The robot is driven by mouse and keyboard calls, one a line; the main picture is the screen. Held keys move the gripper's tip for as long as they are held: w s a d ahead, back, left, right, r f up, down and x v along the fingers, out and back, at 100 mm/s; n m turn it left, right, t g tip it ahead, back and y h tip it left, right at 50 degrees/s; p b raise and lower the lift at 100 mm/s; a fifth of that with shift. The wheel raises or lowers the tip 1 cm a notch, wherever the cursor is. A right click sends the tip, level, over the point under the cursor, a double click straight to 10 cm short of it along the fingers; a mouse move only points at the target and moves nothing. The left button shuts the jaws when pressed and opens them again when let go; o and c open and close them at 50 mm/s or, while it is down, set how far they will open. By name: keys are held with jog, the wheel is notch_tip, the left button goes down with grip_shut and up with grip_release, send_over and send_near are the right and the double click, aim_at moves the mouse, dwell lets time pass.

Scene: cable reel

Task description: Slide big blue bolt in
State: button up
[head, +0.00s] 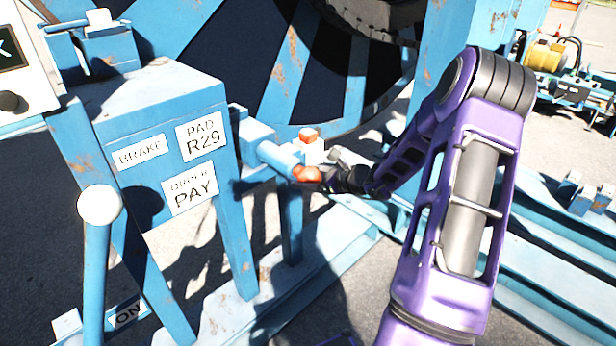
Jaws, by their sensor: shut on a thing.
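The big blue bolt (278,156) is a thick light-blue cylinder lying roughly level beside the blue brake housing. Its left end meets a blue block (250,133) on the housing's right side; how deep it sits there I cannot tell. An orange-red part (306,174) is at its right end. My gripper (322,175) is at this end and is shut on the bolt there. The dark gripper is small in view and its fingers are partly hidden. A second orange-red piece (308,134) shows just above, by a whitish block.
The blue housing (160,100) carries labels reading BRAKE, PAD R29 and PAY. A white-knobbed lever (99,205) stands in front at left. The large reel (290,70) is behind. Blue rails (325,255) run along the ground. Bare asphalt (30,220) lies at left.

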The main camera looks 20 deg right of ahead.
aim_at(281, 160)
grip_shut()
jog(key=w+a+b, duration=0.1)
jog(key=w, duration=0.2)
jog(key=w+a+b, duration=0.1)
jog(key=w, duration=0.2)
jog(key=w+a, duration=0.1)
jog(key=w, duration=0.2)
jog(key=shift+w+a+f+b, duration=0.1)
jog(key=shift+w+a+b, duration=0.2)
jog(key=shift+b, duration=0.1)
jog(key=shift+w, duration=0.25)
jog(key=shift+r, duration=0.25)
jog(key=o, duration=0.7)
grip_release()
jog(key=shift+a, duration=0.1)
jog(key=shift+o, duration=1.1)
jog(key=shift+w+f, duration=0.1)
jog(key=shift+w, duration=0.05)
